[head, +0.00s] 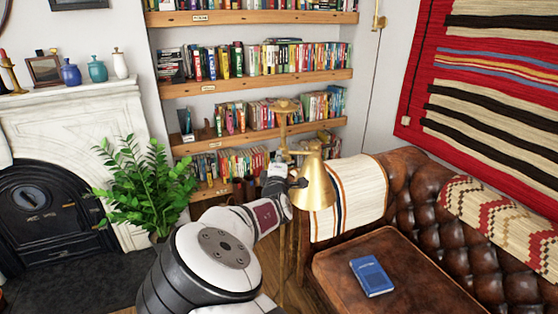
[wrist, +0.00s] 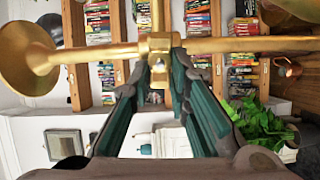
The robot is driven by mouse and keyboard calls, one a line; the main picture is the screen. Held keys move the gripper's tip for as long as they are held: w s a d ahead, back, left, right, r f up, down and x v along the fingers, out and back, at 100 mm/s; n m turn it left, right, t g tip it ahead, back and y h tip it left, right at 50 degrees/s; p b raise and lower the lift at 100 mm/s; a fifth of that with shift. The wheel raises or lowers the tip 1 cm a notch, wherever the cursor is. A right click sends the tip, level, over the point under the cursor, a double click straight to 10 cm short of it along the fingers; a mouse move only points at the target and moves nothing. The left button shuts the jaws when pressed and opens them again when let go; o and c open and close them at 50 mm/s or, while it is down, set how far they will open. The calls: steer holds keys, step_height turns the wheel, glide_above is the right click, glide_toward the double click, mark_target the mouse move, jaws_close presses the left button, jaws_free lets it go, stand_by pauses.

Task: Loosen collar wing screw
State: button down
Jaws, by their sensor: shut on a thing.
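A brass floor lamp stands in front of the bookshelves, with its cone-shaped shade (head: 317,187) to the right of my gripper (head: 283,168) in the head view. In the wrist view the lamp's brass pole (wrist: 215,46) runs across the picture, with a flared disc (wrist: 22,45) at its left end. The brass collar (wrist: 158,44) sits around the pole at the middle. My gripper (wrist: 162,62) has its teal-padded fingers closed at the collar, on the collar wing screw (wrist: 158,72). The screw is small and mostly hidden between the fingertips.
A brown leather sofa (head: 408,193) and a leather-topped table (head: 335,268) with a blue book (head: 371,276) are to the right. A green plant (head: 150,185) and marble fireplace (head: 75,118) are to the left. Bookshelves (head: 262,84) stand behind the lamp.

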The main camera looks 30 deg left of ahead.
steer(key=shift+f+n, duration=0.1)
steer(key=shift+n, duration=0.4)
steer(key=c, duration=1.5)
jaws_free()
steer(key=shift+s, duration=0.1)
steer(key=v, duration=1.2)
